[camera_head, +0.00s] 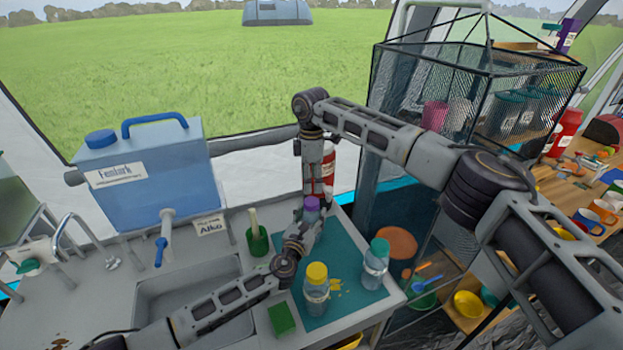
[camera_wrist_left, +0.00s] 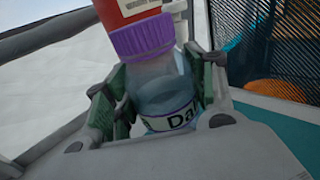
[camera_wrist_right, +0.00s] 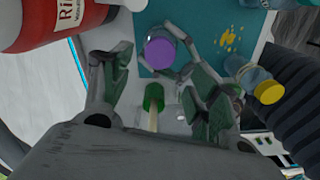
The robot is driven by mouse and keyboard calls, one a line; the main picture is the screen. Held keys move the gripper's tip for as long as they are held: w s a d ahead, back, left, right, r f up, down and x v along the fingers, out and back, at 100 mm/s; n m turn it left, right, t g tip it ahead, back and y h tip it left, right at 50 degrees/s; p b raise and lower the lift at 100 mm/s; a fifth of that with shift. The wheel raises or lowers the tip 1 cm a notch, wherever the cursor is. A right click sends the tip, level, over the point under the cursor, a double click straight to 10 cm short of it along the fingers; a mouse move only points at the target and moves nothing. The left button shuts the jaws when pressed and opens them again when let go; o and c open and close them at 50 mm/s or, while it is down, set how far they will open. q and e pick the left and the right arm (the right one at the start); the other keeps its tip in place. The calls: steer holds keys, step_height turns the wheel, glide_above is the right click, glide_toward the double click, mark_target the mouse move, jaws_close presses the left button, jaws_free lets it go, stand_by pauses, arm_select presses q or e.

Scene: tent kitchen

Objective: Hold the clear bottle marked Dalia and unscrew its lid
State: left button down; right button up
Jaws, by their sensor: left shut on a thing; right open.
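The clear bottle marked Dalia (camera_wrist_left: 170,95) has a purple lid (camera_wrist_left: 140,36), which is on it. My left gripper (camera_wrist_left: 160,112) is shut around the bottle's body, with part of the label showing between the fingers. In the head view the purple lid (camera_head: 311,203) shows above the left gripper (camera_head: 303,228), at the back of the teal mat (camera_head: 345,250). My right gripper (camera_wrist_right: 160,85) is open and empty. In the right wrist view the purple lid (camera_wrist_right: 160,53) lies beyond its fingertips, apart from them. In the head view the right gripper (camera_head: 318,188) is above the lid, partly hidden.
A red bottle (camera_head: 328,165) stands close behind. A yellow-lidded bottle (camera_head: 316,290) and a teal-lidded bottle (camera_head: 375,264) stand on the mat in front. A green cup with a brush (camera_head: 257,240), a green sponge (camera_head: 281,318) and the sink (camera_head: 190,295) are to the left.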

mark_target(312, 201)
steer(key=shift+m, duration=0.5)
steer(key=shift+f, duration=0.15)
steer(key=shift+f, duration=3.9)
steer(key=c, duration=1.1)
steer(key=shift+o, duration=0.2)
